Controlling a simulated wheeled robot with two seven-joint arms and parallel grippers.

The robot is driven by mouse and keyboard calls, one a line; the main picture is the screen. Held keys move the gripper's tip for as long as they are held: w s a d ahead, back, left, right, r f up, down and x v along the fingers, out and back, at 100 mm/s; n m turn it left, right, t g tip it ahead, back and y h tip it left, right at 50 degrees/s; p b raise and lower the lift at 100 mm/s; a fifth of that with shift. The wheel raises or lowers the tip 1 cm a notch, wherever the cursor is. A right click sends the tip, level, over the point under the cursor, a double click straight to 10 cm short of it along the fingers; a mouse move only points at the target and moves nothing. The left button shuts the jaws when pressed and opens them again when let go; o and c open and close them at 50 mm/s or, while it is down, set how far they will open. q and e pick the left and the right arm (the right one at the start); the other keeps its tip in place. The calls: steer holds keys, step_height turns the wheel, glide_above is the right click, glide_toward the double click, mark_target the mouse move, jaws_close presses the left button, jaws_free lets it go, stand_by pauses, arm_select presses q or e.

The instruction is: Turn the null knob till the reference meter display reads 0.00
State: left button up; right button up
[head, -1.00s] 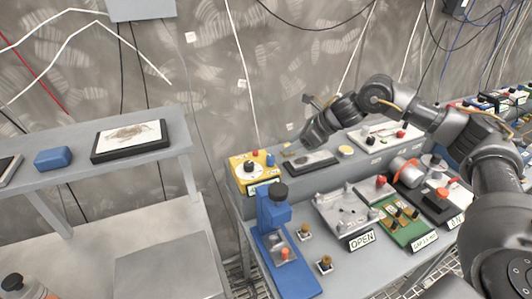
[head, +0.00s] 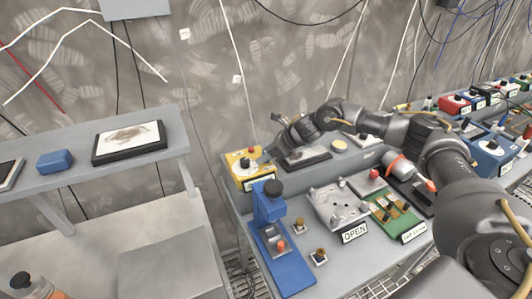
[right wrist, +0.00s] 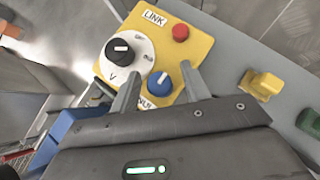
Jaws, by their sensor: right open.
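The yellow box (head: 240,177) stands on the back shelf of the right bench. In the right wrist view it (right wrist: 188,52) carries a black knob marked V (right wrist: 119,49), a red button (right wrist: 180,32) and a blue knob (right wrist: 160,82) with a partly covered label that looks like "NULL". My right gripper (right wrist: 162,74) is open, its fingers either side of the blue knob in this view; I cannot tell whether they touch it. In the head view my right gripper (head: 266,151) reaches the box's right side. I cannot make out a reference meter display. My left gripper is out of view.
A blue stand (head: 268,207) is in front of the yellow box. A dark flat plate (head: 306,158) lies right of it on the shelf. A grey fixture (head: 335,203) with an OPEN sign and a green board (head: 392,212) are on the lower bench. A gap separates the left bench.

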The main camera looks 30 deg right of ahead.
steer(key=c, duration=1)
steer(key=shift+m, duration=0.3)
steer(key=shift+m+t+h, duration=0.6)
steer(key=shift+m+h, duration=0.2)
steer(key=shift+m, duration=0.1)
steer(key=shift+a+r+m+t+h, duration=0.1)
steer(key=shift+m+t+h, duration=0.2)
steer(key=shift+m+h, duration=0.35)
steer(key=m+h+p, duration=0.1)
steer(key=m, duration=0.1)
steer(key=shift+r+m+h, duration=0.1)
steer(key=shift+m+h, duration=0.15)
steer(key=shift+m, duration=0.1)
steer(key=shift+m+t+h+p, duration=0.3)
steer(key=shift+m+h+p, duration=0.65)
steer(key=shift+m, duration=0.35)
